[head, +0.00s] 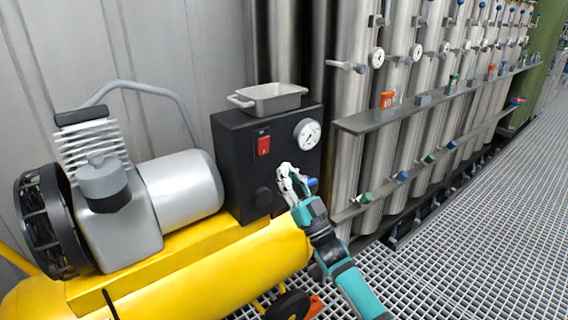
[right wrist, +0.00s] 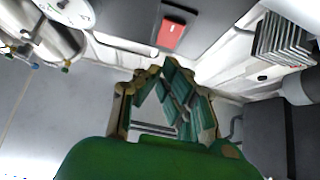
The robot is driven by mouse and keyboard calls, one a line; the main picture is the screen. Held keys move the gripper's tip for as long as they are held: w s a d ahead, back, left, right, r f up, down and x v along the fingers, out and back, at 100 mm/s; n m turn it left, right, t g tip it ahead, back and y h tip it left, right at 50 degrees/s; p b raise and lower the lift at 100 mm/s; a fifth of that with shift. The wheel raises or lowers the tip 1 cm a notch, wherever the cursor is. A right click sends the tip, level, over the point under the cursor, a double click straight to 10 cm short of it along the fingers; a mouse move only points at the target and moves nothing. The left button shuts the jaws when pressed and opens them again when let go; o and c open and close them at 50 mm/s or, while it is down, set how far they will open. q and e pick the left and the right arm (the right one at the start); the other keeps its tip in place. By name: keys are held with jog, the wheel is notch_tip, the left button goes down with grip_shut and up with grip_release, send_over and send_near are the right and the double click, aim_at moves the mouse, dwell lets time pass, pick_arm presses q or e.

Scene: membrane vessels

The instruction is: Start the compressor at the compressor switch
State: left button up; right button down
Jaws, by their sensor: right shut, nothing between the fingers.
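The compressor (head: 185,262) has a yellow tank and a grey motor, and stands at the left in the head view. Its dark control box (head: 232,150) carries the red compressor switch (head: 264,145) and a round gauge (head: 307,134). My right gripper (head: 284,172) is shut and empty, in front of the lower right part of the box, below and right of the switch. In the right wrist view, the switch (right wrist: 171,34) shows at the top, beyond the gripper fingers (right wrist: 160,72). The gripper appears apart from the switch. My left gripper is not in view.
A grey tray (head: 268,103) sits on top of the control box. To the right stands a row of steel vessels (head: 400,100) with gauges, valves and shelf rails (head: 430,105). The grating floor (head: 480,220) at the right is clear.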

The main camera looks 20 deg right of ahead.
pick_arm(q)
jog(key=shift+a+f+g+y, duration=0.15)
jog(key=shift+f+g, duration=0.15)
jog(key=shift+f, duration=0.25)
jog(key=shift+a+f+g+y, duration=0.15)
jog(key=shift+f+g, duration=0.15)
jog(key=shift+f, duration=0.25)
pick_arm(e)
jog(key=s+d+f, duration=0.1)
jog(key=s+f, duration=0.3)
jog(key=f, duration=0.2)
jog(key=shift+d+f, duration=0.2)
jog(key=shift+f, duration=0.15)
